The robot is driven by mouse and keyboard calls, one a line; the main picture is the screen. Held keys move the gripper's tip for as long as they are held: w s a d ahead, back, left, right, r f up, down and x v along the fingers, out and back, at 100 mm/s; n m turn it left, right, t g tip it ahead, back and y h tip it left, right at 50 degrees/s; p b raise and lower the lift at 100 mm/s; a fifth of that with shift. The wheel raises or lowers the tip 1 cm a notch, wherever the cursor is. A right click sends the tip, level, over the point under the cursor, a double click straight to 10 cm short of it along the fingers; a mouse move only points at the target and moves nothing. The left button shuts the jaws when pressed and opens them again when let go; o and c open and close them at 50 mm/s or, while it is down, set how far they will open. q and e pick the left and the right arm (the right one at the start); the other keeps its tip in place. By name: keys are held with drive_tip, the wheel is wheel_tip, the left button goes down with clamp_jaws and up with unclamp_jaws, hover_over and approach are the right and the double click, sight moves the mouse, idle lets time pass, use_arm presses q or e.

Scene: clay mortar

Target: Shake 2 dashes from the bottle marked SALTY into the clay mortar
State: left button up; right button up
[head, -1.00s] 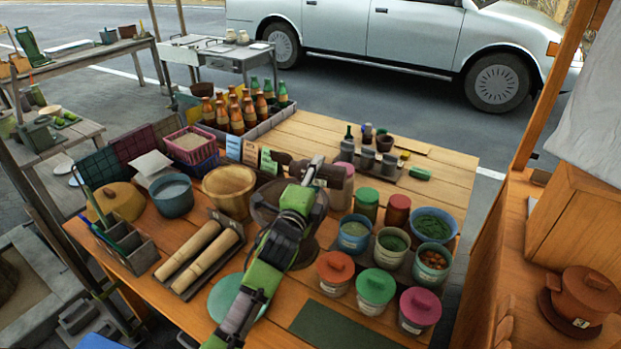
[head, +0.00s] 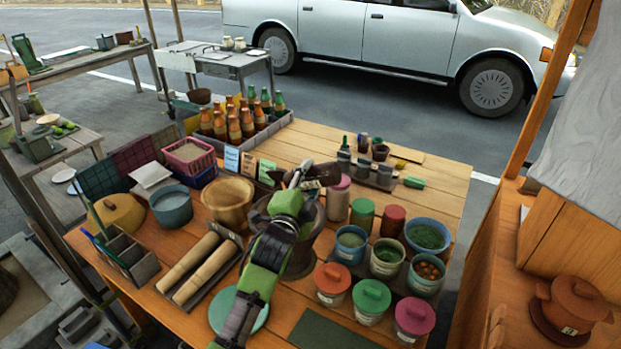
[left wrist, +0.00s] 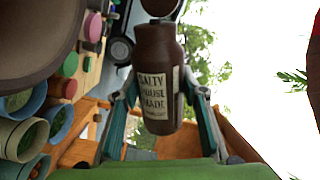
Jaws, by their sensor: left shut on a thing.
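My left gripper (head: 303,185) is shut on a dark brown bottle (head: 322,174), above the clay mortar (head: 309,236). In the left wrist view the bottle (left wrist: 157,65) sits between the fingers, and its cream label reads SALTY, HOUSE MADE. The bottle lies tipped far over, close to level. The mortar is a dark, wide bowl, partly hidden by my left arm in the head view. A big dark rounded rim, likely the mortar (left wrist: 38,35), fills the upper left of the wrist view. The inside of the mortar is hidden. My right gripper is not in view.
A wooden bowl (head: 227,199) and a blue-grey pot (head: 171,206) stand left of the mortar. Lidded jars (head: 332,281) and open tubs (head: 428,236) crowd its right. Bottles in a crate (head: 236,125) stand behind.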

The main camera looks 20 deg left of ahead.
use_arm(q)
drive_tip(key=shift+r, duration=0.2)
drive_tip(key=shift+r+p, duration=0.1)
drive_tip(key=shift+p, duration=0.4)
drive_tip(key=shift+f+m+b, duration=0.4)
drive_tip(key=shift+f+b, duration=0.15)
drive_tip(key=f+m+b, duration=0.2)
drive_tip(key=m, duration=0.1)
drive_tip(key=f+m+b, duration=0.1)
drive_tip(key=shift+d, duration=0.3)
drive_tip(key=shift+a+r+m+p, duration=0.3)
drive_tip(key=shift+r+m+p, duration=0.4)
drive_tip(key=shift+m+p, duration=0.1)
drive_tip(key=m+p, duration=0.1)
drive_tip(key=a+m+p, duration=0.1)
drive_tip(key=m, duration=0.1)
drive_tip(key=shift+s+a+r, duration=0.1)
drive_tip(key=shift+a+r, duration=0.15)
drive_tip(key=shift+r, duration=0.1)
drive_tip(key=shift+a+m+p, duration=0.3)
drive_tip(key=shift+m, duration=0.4)
